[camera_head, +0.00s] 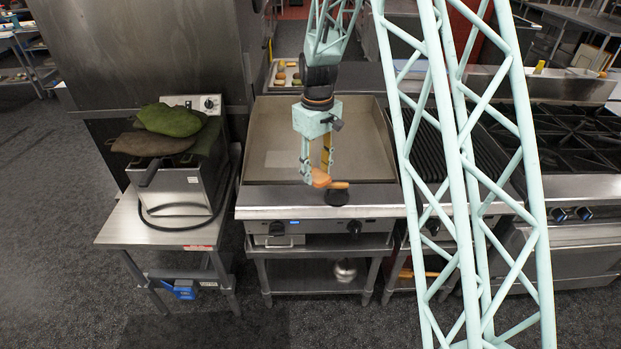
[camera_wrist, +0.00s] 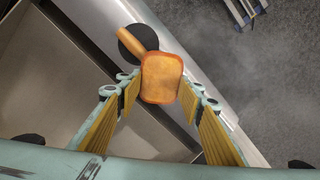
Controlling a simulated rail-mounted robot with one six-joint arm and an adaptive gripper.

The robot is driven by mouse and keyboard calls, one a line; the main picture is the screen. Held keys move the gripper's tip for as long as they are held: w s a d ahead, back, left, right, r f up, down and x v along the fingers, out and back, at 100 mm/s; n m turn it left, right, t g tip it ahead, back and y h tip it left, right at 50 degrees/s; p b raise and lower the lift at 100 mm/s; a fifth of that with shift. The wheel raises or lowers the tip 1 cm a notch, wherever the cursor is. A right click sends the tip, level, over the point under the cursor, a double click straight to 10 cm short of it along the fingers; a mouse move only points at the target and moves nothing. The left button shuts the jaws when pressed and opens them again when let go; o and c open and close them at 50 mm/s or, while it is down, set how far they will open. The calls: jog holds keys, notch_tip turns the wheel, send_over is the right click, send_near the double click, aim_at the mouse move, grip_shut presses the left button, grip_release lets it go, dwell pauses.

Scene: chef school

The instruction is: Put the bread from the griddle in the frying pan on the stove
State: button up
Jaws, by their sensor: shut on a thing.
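My gripper (camera_head: 317,174) is shut on a slice of bread (camera_head: 320,180), held over the front edge of the griddle (camera_head: 275,125). In the wrist view the bread (camera_wrist: 161,78), golden with a browner crust, sits between the fingertips of my gripper (camera_wrist: 160,92). The griddle's flat plate looks bare where it shows. The stove (camera_head: 582,140), with black burner grates, stands at the far right. I cannot make out a frying pan on it; my pale green lattice arm hides part of the middle right.
A round black tool with a wooden handle (camera_wrist: 130,42) lies at the griddle's front, below the bread. A ribbed grill (camera_head: 460,150) lies between griddle and stove, partly behind my arm. A fryer (camera_head: 180,185) with green cloths stands left. A tray of food (camera_head: 288,73) lies behind.

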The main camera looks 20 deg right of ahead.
aim_at(326, 176)
jog(key=s+d+r+m+b, duration=0.1)
jog(key=m, duration=0.1)
jog(key=s+d+r+m+b, duration=0.1)
jog(key=m, duration=0.1)
jog(key=shift+d+m, duration=0.1)
jog(key=shift+m, duration=0.2)
jog(key=shift+d, duration=0.15)
dwell(0.3)
